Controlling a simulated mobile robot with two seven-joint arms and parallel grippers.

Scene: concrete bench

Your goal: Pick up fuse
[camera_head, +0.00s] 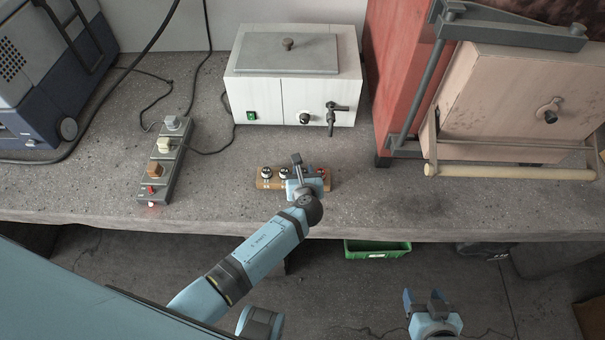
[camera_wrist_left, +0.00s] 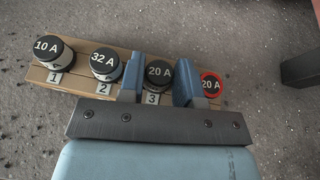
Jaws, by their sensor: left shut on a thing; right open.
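A wooden fuse holder (camera_head: 262,184) lies on the concrete bench; its slots carry number labels, and its edge shows in the left wrist view (camera_wrist_left: 88,86). Several round black-topped fuses stand in it. In the left wrist view these are a 10 A fuse (camera_wrist_left: 52,50) at label 1, a 32 A fuse (camera_wrist_left: 106,62) at label 2, a 20 A fuse (camera_wrist_left: 158,74) at label 3, and a red-rimmed 20 A fuse (camera_wrist_left: 211,84) at the right end. My left gripper (camera_head: 299,166) (camera_wrist_left: 160,80) is shut on the 20 A fuse at label 3. My right gripper (camera_head: 426,302) is open and empty, below the bench front.
A power strip (camera_head: 164,165) with plugs lies at left. A white lidded box (camera_head: 290,95) with a tap stands behind the holder. A kiln-like cabinet (camera_head: 515,105) with a wooden bar is at right. A green crate (camera_head: 376,249) sits below the bench edge.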

